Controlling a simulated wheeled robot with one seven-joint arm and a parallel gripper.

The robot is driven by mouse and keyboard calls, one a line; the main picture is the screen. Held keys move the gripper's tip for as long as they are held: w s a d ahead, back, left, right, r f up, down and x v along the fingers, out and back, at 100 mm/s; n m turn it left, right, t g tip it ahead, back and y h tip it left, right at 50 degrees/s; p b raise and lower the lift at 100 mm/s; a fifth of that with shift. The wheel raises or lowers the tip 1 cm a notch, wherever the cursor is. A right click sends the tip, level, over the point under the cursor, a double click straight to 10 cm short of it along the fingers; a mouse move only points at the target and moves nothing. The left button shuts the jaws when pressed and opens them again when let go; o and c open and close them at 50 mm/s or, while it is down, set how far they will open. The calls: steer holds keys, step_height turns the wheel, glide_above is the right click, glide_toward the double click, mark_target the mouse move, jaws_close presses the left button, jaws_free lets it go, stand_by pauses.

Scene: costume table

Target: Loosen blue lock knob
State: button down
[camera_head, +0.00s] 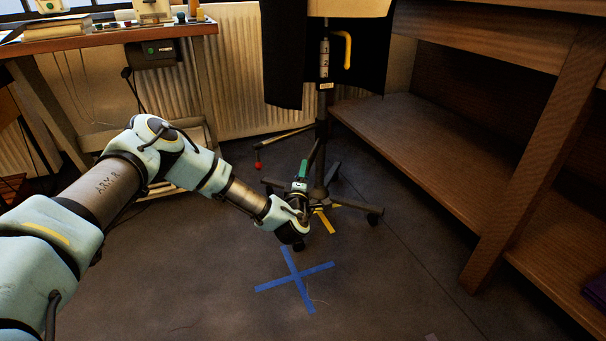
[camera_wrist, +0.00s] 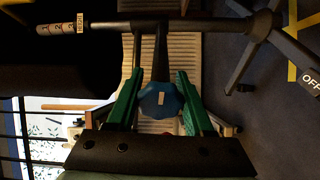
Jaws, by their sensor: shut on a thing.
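The blue lock knob (camera_wrist: 161,100) is faceted, with a small pale mark on its face. In the wrist view it sits between the two green fingers of my gripper (camera_wrist: 160,82), which are shut on it. A dark stem runs from the knob to the dark pole (camera_wrist: 200,24), which crosses the top of that view. In the head view my gripper (camera_head: 302,172) reaches low beside the pole (camera_head: 321,150) of a wheeled stand. The knob cannot be made out there. The stand's upper pole carries a numbered band and a yellow hooked handle (camera_head: 347,50).
Black cloth (camera_head: 284,60) hangs beside the upper pole. Wheeled stand legs (camera_head: 352,206) spread around the base. A wooden shelf unit (camera_head: 440,140) stands right, a radiator (camera_head: 235,70) behind, a workbench (camera_head: 110,38) left. The floor around the blue tape cross (camera_head: 294,279) is open.

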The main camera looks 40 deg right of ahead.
steer(key=shift+c, duration=1.7)
jaws_free()
steer(key=p+v, duration=0.2)
steer(key=v, duration=0.9)
steer(key=shift+p, duration=0.4)
steer(key=shift+d, duration=0.1)
